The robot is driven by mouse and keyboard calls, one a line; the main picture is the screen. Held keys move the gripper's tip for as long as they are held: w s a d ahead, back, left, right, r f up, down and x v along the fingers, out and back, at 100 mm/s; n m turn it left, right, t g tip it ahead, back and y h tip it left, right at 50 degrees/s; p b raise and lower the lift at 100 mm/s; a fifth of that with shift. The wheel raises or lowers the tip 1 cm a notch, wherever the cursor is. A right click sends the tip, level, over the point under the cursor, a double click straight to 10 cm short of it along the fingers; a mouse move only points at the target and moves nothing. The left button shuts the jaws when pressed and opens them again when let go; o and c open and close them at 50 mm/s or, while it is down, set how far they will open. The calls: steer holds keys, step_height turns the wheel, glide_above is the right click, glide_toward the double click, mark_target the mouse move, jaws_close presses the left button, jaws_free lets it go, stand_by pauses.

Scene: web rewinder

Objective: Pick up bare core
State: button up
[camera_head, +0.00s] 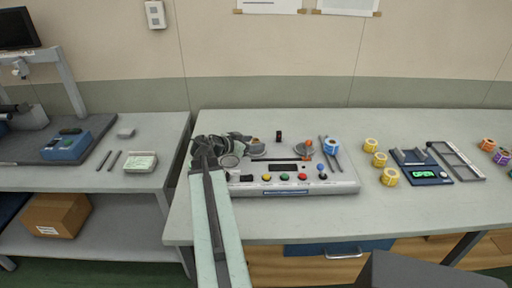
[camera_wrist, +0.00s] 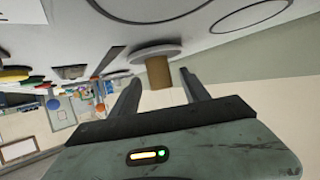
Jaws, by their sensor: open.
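The bare core is a short brown cylinder (camera_wrist: 158,72) in the wrist view. It stands out from a round pale disc (camera_wrist: 155,52) on the rewinder. My gripper (camera_wrist: 158,77) is open, with one finger on each side of the core in the picture and a visible gap to both. I cannot tell whether the core is fully between the fingers in depth. In the head view, a small brown piece (camera_head: 255,140) beside my gripper (camera_head: 225,143) looks like the core, partly hidden. The white rewinder (camera_head: 340,186) sits on the bench under my arm.
An orange-topped part (camera_head: 308,143) and a blue-and-white roll (camera_head: 331,146) stand at the rewinder's right. Coloured buttons (camera_head: 284,177) line its front. The back bench surface (camera_head: 240,122) is clear.

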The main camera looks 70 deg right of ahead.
steer(key=shift+x, duration=0.9)
steer(key=shift+w, duration=0.1)
jaws_close()
